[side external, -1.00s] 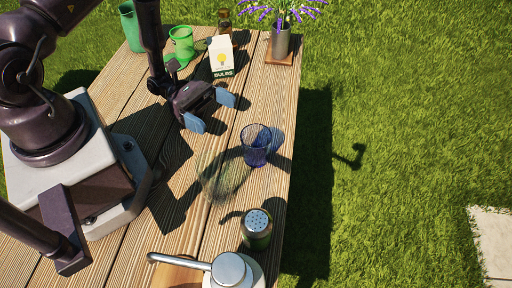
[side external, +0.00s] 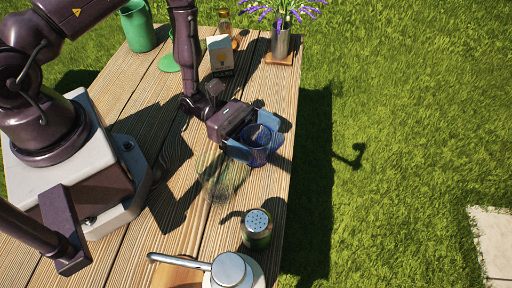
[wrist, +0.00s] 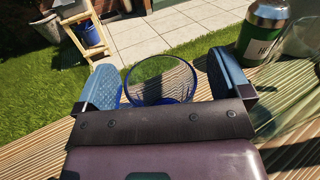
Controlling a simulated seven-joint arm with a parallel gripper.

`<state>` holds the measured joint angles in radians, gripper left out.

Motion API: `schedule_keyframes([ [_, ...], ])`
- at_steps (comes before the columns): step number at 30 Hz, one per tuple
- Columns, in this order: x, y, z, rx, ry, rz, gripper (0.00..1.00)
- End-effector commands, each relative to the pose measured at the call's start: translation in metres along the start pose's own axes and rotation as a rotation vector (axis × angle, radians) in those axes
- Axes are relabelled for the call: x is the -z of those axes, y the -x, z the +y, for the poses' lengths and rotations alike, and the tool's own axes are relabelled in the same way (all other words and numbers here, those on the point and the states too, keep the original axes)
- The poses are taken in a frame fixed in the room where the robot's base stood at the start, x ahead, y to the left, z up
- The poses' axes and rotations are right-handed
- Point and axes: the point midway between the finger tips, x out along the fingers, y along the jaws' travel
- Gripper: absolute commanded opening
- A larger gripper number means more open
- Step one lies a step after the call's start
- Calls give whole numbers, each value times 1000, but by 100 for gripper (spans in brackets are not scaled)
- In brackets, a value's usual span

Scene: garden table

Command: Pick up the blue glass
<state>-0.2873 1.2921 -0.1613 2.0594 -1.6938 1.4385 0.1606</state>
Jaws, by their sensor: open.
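The blue glass (side external: 257,151) stands upright on the wooden table near its right edge in the side view. My gripper (side external: 252,136) is open, with one blue finger on each side of the glass. In the wrist view the glass (wrist: 160,82) shows between the two open fingers of my gripper (wrist: 162,85), with a gap visible on both sides. The palm hides the lower part of the glass there. Whether a finger touches the glass is not clear in the side view.
A clear glass vessel (side external: 222,178) stands close in front of the blue glass. A green shaker with a holed metal lid (side external: 257,230) and a metal pot (side external: 232,271) are nearer. A bulbs box (side external: 220,54), a green pitcher (side external: 138,27) and a flower vase (side external: 281,42) stand at the back.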

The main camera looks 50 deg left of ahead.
Motion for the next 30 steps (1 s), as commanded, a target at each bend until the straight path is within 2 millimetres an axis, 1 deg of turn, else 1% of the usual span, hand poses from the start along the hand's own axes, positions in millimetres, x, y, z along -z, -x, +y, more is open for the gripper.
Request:
schedule_keyframes([
  [5,0,0,0,0,0,0,96],
  [6,0,0,0,0,0,0,86],
  [8,0,0,0,0,0,0,73],
  [9,0,0,0,0,0,0,64],
  [11,0,0,0,0,0,0,50],
  [12,0,0,0,0,0,0,41],
  [13,0,0,0,0,0,0,38],
  [20,-1,0,0,0,0,-1,38],
  [23,-4,0,0,0,-1,-2,38],
  [26,-12,0,0,-1,-2,-3,38],
  [30,-34,0,-1,0,-4,-3,38],
])
